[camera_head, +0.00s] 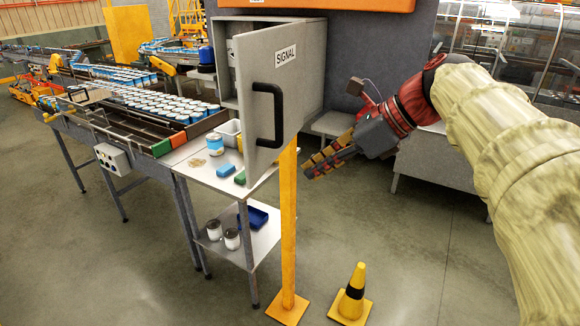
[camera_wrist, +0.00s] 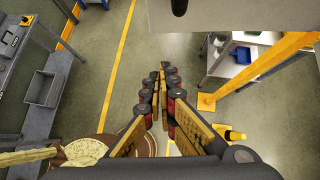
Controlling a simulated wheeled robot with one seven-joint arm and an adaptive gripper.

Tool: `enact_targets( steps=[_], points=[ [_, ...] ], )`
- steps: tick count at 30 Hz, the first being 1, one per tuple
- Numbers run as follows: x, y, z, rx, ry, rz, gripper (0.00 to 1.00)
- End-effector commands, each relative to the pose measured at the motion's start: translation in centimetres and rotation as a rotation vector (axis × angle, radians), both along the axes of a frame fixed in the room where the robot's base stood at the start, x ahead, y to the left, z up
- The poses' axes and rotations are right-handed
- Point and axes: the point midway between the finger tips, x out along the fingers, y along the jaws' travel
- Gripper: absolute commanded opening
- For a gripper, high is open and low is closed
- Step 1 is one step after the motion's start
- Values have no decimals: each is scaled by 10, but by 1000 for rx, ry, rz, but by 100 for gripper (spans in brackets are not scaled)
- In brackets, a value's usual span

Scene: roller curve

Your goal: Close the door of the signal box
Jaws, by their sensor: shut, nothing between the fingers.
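The signal box (camera_head: 312,62) is a grey cabinet with its door (camera_head: 262,98) standing open towards me. The door bears a "SIGNAL" label (camera_head: 285,55) and a black bar handle (camera_head: 277,115). Part of the box's inside shows behind the door's left edge. My gripper (camera_head: 308,172) is to the right of the door and a little below handle height, apart from the handle as far as I can see. In the wrist view my gripper (camera_wrist: 163,68) is shut and empty, with the door's edge (camera_wrist: 215,15) and the dark handle end (camera_wrist: 179,6) at the top.
A yellow post (camera_head: 288,230) stands below the door, with a yellow cone (camera_head: 351,295) beside its base. A side table (camera_head: 205,175) with cans and blocks is at the left, next to a roller conveyor (camera_head: 130,115). Open floor lies to the right.

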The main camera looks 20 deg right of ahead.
Motion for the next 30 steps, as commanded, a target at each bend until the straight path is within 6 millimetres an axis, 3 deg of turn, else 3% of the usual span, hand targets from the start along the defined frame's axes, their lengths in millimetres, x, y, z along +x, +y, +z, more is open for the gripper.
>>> enact_targets(
  steps=[13,21,30],
  points=[
    [42,45,-62,-1,2,5,0],
    [65,67,-59,-2,-1,4,0],
    [69,71,-60,-2,-1,1,0]
  ],
)
